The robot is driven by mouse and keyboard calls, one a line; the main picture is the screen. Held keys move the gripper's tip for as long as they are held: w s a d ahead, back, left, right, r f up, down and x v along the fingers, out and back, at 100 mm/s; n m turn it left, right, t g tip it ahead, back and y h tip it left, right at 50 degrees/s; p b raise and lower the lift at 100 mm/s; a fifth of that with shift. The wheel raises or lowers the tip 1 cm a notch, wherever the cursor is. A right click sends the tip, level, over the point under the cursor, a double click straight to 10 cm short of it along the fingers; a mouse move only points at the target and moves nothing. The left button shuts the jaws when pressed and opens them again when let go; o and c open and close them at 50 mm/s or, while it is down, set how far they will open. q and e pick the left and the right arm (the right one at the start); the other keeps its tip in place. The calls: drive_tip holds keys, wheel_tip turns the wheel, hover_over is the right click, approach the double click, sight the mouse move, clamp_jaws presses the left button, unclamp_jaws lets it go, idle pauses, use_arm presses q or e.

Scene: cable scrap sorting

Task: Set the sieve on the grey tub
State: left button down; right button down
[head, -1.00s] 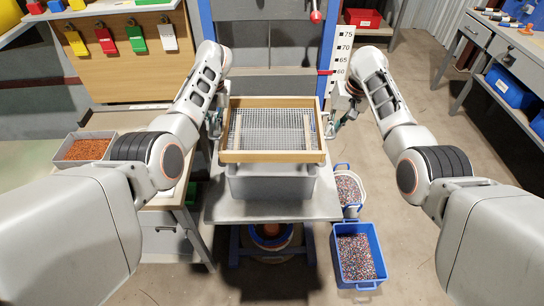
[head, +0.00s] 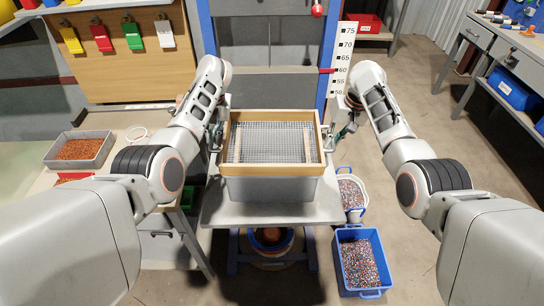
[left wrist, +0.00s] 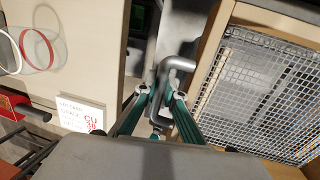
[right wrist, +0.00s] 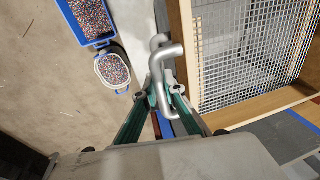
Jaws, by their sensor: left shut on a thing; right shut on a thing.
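The sieve (head: 272,171) is a wooden frame with wire mesh and two pale slats, roughly level over the grey tub (head: 272,190) in the head view. The sieve's front edge hides the tub's rim; I cannot tell whether they touch. My left gripper (left wrist: 158,95) is shut on the grey metal handle (left wrist: 178,63) at the sieve's left side. My right gripper (right wrist: 163,90) is shut on the handle (right wrist: 168,50) at its right side. In the head view the left gripper (head: 216,136) and right gripper (head: 338,132) flank the frame, fingertips partly hidden.
The tub stands on a grey platform (head: 225,213) of a blue-framed lift. A blue crate (head: 360,292) and a white basket (head: 350,209) of granules stand on the floor at right. A grey tray (head: 96,157) of copper-coloured granules sits on the left bench.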

use_arm(q)
drive_tip(key=c, duration=2.1)
unclamp_jaws()
drive_tip(key=shift+f, duration=0.1)
drive_tip(key=shift+c, duration=0.2)
use_arm(e)
drive_tip(key=c, duration=2.1)
unclamp_jaws()
drive_tip(key=shift+f, duration=0.1)
drive_tip(key=shift+c, duration=0.2)
